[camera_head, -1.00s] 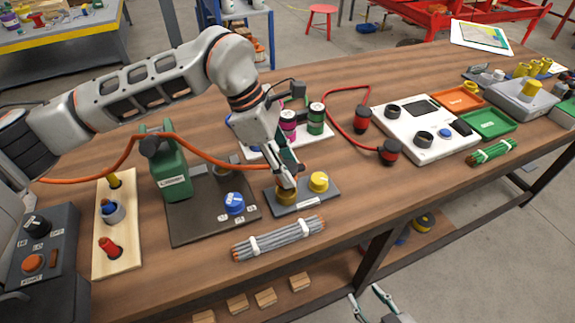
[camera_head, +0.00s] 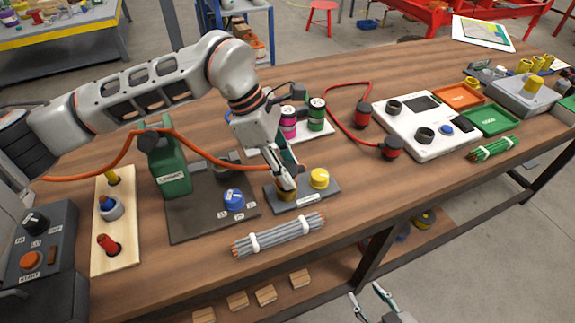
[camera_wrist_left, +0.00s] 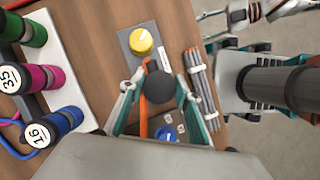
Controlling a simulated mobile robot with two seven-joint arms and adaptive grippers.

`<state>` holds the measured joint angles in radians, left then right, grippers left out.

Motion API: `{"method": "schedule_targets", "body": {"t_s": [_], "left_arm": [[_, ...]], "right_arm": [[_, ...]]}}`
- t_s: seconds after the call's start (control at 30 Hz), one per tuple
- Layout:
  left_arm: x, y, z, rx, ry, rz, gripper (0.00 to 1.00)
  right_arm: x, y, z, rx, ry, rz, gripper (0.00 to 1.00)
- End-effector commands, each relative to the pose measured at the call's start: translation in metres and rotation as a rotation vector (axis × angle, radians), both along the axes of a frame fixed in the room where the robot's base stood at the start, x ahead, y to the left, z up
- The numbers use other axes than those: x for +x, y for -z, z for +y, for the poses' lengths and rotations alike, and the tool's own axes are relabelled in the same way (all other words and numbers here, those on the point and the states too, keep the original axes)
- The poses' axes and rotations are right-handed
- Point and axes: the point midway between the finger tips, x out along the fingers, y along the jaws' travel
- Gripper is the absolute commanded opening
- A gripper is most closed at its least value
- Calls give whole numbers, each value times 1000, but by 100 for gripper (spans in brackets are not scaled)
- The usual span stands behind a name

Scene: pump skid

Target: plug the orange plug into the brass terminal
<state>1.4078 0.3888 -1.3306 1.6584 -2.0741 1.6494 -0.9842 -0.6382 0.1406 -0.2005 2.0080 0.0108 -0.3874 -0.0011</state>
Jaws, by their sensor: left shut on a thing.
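My left gripper (camera_head: 286,181) is shut on the orange plug, whose round dark back (camera_wrist_left: 159,86) shows between the fingers in the left wrist view. The gripper points down over the left end of a grey block, at the brass terminal (camera_head: 286,194), which the fingers partly cover. I cannot tell whether plug and terminal touch or how deep the plug sits. My right gripper (camera_head: 367,291) hangs open and empty beyond the table's front edge.
A grey cable bundle (camera_head: 279,235) lies in front of the block. Bare table lies right of the block.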

Motion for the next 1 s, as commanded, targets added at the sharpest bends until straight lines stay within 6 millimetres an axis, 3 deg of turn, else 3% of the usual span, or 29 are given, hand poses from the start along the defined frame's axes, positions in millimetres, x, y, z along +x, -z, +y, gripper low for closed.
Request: {"method": "schedule_targets", "body": {"t_s": [1.0], "left_arm": [[0, 19, 0, 0, -1, 0, 6]], "right_arm": [[4, 5, 1, 1, -1, -3, 40]]}}
